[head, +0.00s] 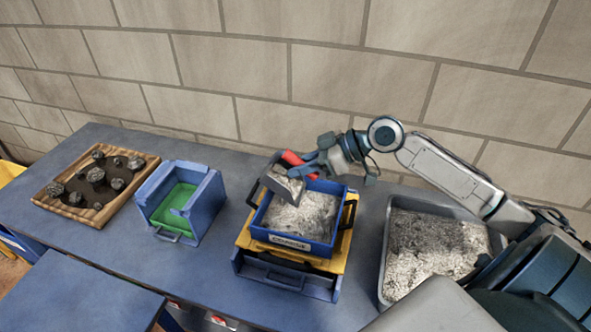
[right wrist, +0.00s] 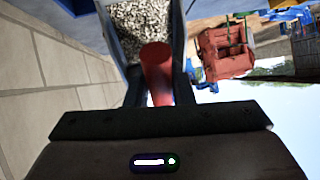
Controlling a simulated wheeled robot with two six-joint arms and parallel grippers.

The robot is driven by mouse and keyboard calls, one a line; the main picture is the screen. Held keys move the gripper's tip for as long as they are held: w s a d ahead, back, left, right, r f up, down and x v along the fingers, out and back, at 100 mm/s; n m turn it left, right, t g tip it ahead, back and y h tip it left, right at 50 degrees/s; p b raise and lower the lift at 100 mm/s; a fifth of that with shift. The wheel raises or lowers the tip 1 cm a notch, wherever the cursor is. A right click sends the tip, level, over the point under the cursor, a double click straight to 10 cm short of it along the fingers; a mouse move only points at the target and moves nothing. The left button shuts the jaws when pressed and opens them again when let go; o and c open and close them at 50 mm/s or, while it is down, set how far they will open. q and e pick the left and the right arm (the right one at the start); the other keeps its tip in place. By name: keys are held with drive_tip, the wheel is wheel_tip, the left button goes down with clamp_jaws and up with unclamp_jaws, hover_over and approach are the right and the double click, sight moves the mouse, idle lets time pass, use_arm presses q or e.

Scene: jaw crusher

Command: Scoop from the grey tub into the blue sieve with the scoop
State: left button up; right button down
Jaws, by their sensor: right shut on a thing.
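My right gripper (head: 318,165) is shut on the red handle (head: 293,158) of the scoop. The scoop's grey metal pan (head: 283,186) is tilted over the back left corner of the blue sieve. In the right wrist view the red handle (right wrist: 157,72) is between the fingers, with pale gravel (right wrist: 143,28) beyond it; I cannot tell whether that gravel is in the scoop or below it. The blue sieve (head: 292,245), labelled COARSE, holds pale gravel and sits on a yellow and blue stand. The grey tub (head: 385,265) on the right holds pale gravel. My left gripper is not in view.
A blue bin (head: 205,205) with a green bottom stands left of the sieve. A wooden tray (head: 68,207) with several dark rocks lies at the far left. A block wall (head: 230,65) runs behind the blue table (head: 140,245). My right arm reaches across above the tub.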

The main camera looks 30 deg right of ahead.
sight(320, 175)
drive_tip(key=shift+s+d+f+t+y+b, duration=0.3)
drive_tip(key=shift+s+f+y+b, duration=0.1)
drive_tip(key=shift+b, duration=0.1)
drive_tip(key=shift+s+r+p, duration=0.15)
drive_tip(key=shift+r+p, duration=0.1)
drive_tip(key=shift+p, duration=0.2)
drive_tip(key=shift+s+d+f+t+y+p, duration=0.2)
drive_tip(key=shift+d+t+y+p, duration=0.15)
drive_tip(key=shift+t+y+p, duration=0.15)
drive_tip(key=s+d+t+y+p, duration=0.1)
drive_tip(key=p, duration=0.3)
drive_tip(key=shift+f, duration=0.15)
drive_tip(key=shift+s+d+f+n+t+y+p, duration=0.25)
drive_tip(key=shift+y+p, duration=0.25)
drive_tip(key=shift+p, duration=0.35)
drive_tip(key=shift+f, duration=0.1)
idle(0.4)
